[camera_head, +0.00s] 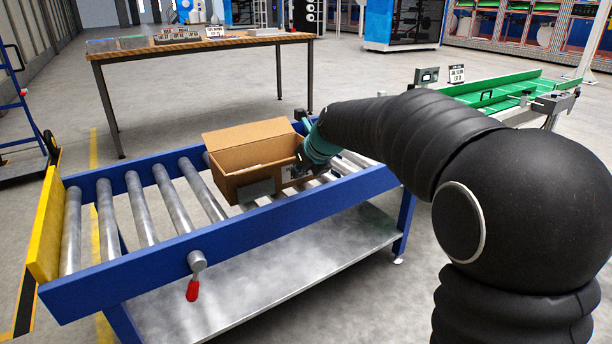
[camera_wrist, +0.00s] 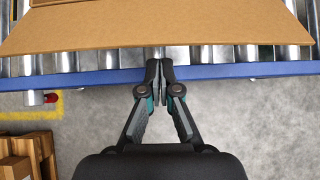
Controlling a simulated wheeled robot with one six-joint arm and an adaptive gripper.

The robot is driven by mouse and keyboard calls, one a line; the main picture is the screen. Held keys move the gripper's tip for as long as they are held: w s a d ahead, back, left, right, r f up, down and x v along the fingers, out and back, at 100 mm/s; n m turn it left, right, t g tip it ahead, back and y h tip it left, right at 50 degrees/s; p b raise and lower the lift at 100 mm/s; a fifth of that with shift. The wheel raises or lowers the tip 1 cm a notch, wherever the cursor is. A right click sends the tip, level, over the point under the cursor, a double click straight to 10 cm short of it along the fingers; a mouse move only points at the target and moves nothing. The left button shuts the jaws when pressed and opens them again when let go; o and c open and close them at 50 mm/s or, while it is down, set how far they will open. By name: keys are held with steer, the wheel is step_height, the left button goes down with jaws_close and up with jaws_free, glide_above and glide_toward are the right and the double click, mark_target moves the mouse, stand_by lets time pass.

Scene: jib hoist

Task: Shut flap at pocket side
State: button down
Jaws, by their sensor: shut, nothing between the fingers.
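An open cardboard box (camera_head: 250,162) sits on the roller conveyor in the head view. Its back flap (camera_head: 246,139) stands up, tilted away from the opening. A grey patch (camera_head: 257,190), perhaps the pocket, shows on the front face. In the wrist view a wide cardboard flap (camera_wrist: 160,30) sticks out over the rollers, its edge towards me. My gripper (camera_wrist: 160,70) is shut and empty, its tips over the blue rail just short of that edge, with a small gap in the picture. In the head view my gripper (camera_head: 303,163) is at the box's right end, its tips unclear.
The conveyor's blue side rail (camera_head: 160,248) runs along the near side, with a red-handled lever (camera_head: 194,283) on it. A yellow end plate (camera_head: 46,225) closes its left end. Bare rollers (camera_head: 143,208) lie left of the box. A wooden table (camera_head: 200,45) stands behind.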

steer(key=shift+w+a+r, duration=0.15)
steer(key=shift+w+r, duration=0.1)
steer(key=shift+r, duration=0.25)
steer(key=shift+w+a+r, duration=0.15)
steer(key=shift+w+r, duration=0.05)
steer(key=shift+r, duration=0.25)
steer(key=shift+r, duration=0.15)
